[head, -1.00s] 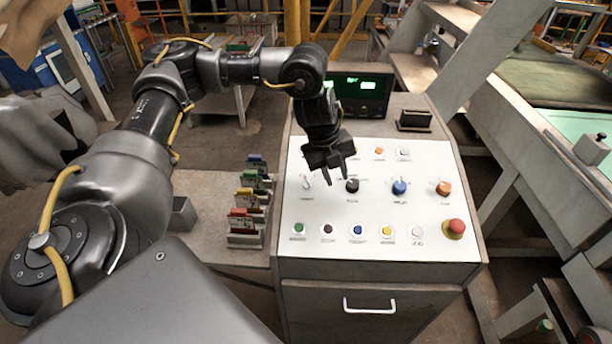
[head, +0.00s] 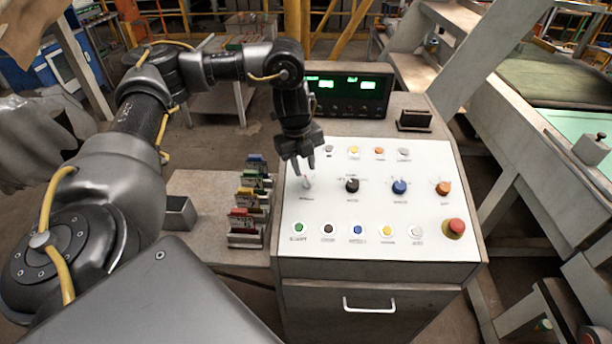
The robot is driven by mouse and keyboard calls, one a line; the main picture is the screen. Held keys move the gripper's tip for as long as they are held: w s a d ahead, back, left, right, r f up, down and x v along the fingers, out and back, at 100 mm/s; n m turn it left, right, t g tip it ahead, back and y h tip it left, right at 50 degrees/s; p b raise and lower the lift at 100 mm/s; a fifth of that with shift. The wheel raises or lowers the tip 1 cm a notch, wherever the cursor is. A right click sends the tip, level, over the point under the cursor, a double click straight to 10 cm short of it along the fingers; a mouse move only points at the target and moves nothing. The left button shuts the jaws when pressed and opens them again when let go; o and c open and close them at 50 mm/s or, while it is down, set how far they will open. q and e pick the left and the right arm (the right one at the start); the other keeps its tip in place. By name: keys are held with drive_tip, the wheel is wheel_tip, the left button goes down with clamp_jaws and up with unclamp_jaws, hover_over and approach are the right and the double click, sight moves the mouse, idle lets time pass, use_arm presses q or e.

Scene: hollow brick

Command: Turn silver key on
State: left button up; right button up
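The silver key (head: 307,184) is a small pale switch at the left end of the middle row on the white control panel (head: 375,212). My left gripper (head: 304,171) points down just above and behind it, its fingertips very close to the key. The two fingers show a narrow gap, so it looks open. I cannot tell whether a finger touches the key. My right gripper is not in view.
The same row holds a black knob (head: 352,186), a blue knob (head: 400,187) and an orange knob (head: 443,188). A red mushroom button (head: 455,227) is at lower right. A card rack (head: 246,222) stands left of the panel. A display (head: 348,92) is behind.

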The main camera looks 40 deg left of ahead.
sight(306, 178)
use_arm(q)
drive_tip(key=shift+w+d+f, duration=0.1)
drive_tip(key=shift+w+f, duration=0.05)
drive_tip(key=shift+f, duration=1)
drive_tip(key=shift+w+d+f, duration=0.1)
drive_tip(key=shift+w+f, duration=0.05)
drive_tip(key=shift+f, duration=1)
clamp_jaws()
